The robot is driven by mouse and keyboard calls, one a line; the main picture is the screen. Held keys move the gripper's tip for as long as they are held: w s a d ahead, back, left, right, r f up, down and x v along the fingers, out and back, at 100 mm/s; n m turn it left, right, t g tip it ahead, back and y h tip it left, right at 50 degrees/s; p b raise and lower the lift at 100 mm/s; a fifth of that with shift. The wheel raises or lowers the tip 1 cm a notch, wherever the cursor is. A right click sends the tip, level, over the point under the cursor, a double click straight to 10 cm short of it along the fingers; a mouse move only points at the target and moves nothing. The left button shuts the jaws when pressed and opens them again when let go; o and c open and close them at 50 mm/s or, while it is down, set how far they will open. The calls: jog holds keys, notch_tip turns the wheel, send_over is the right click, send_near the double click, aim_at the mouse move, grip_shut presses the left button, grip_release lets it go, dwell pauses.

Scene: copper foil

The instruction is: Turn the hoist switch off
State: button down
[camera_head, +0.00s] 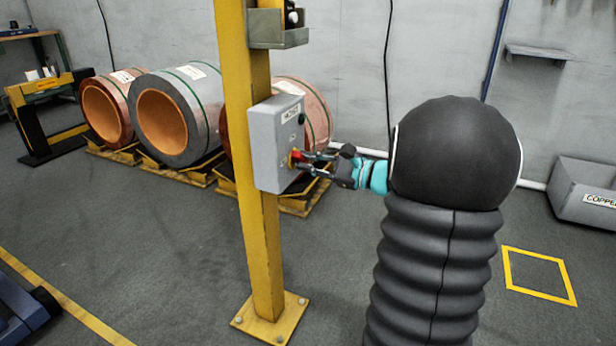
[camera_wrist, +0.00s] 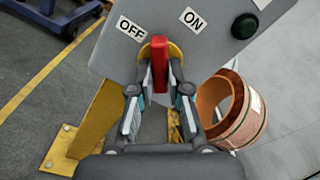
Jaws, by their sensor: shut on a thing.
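The grey hoist switch box (camera_head: 268,150) is fixed to a yellow post. Its red handle (camera_wrist: 160,60) sits on a yellow round plate (camera_wrist: 146,52) in the wrist view. An OFF label (camera_wrist: 131,29) is up and left of the handle, and an ON label (camera_wrist: 193,19) is up and right. I cannot tell which label the handle points to. My gripper (camera_wrist: 160,88) is shut on the red handle, with a finger on each side. In the head view my gripper (camera_head: 304,163) reaches the box front from the right, and the fingers partly hide the handle.
The yellow post (camera_head: 262,240) stands on a bolted base plate. A dark green button (camera_wrist: 245,26) is on the box right of ON. Copper foil rolls (camera_head: 165,120) lie on pallets behind. A grey bin (camera_head: 585,190) is at the right wall.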

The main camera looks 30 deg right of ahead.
jog(key=n+b, duration=0.2)
jog(key=n, duration=0.8)
jog(key=shift+f, duration=0.15)
jog(key=shift+n, duration=0.3)
dwell(0.3)
jog(key=c, duration=1.1)
grip_release()
jog(key=shift+s, duration=0.1)
jog(key=v, duration=1.2)
